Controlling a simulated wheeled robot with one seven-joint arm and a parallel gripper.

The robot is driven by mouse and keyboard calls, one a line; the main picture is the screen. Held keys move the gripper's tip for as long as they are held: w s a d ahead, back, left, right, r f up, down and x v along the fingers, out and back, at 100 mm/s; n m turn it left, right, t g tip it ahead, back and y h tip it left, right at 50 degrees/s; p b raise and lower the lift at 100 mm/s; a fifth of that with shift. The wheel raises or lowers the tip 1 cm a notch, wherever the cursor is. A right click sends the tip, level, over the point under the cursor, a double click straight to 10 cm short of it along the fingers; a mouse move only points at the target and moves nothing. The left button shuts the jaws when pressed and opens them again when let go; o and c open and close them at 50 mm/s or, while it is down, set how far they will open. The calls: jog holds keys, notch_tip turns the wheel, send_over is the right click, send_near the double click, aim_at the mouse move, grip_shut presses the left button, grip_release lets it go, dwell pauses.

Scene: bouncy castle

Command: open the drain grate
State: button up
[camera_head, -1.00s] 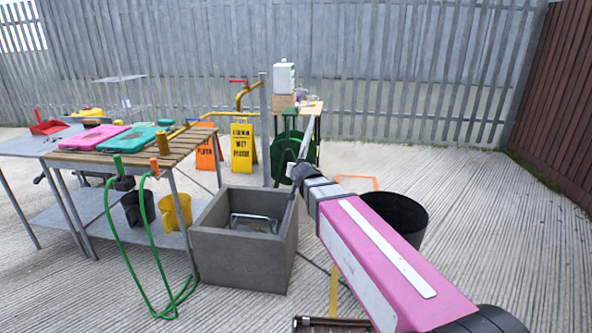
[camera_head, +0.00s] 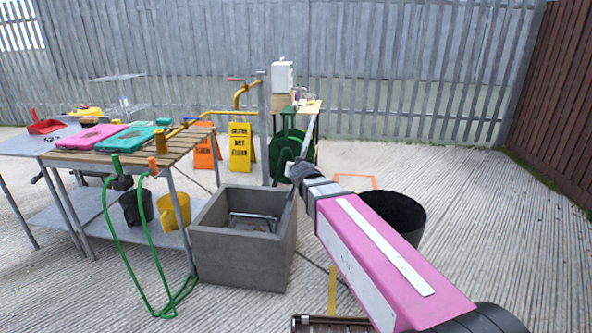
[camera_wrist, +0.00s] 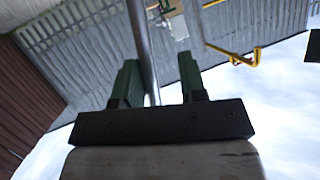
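A dark brown slatted panel (camera_head: 330,324), which looks like the drain grate, lies low at the bottom edge of the head view. It is mostly cut off, and I cannot tell whether it is raised. My gripper (camera_head: 296,168) is at the end of my pink arm, in the air beyond and above the panel. In the wrist view my gripper (camera_wrist: 160,88) has two green fingers apart. A grey metal bar (camera_wrist: 145,45) shows between them, nearer the left finger, with clear space on its right. I cannot tell its distance.
A grey concrete basin (camera_head: 240,264) with a metal handle (camera_head: 252,217) inside stands left of my arm. A yellow strip (camera_head: 332,290) rises by the panel. A black tub (camera_head: 400,218) stands right. A slatted table (camera_head: 150,150) is at left. The ribbed floor at right is clear.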

jog(key=v, duration=0.9)
jog(key=shift+s, duration=0.25)
jog(key=s+d+f+g+h, duration=0.35)
jog(key=d+f+g, duration=0.35)
jog(key=d+f, duration=0.9)
jog(key=s+d+f+g, duration=0.6)
jog(key=s+d+f, duration=0.2)
jog(key=s+f, duration=0.1)
jog(key=shift+s+f+g+y, duration=0.4)
jog(key=shift+f+y, duration=0.05)
jog(key=shift+f, duration=0.4)
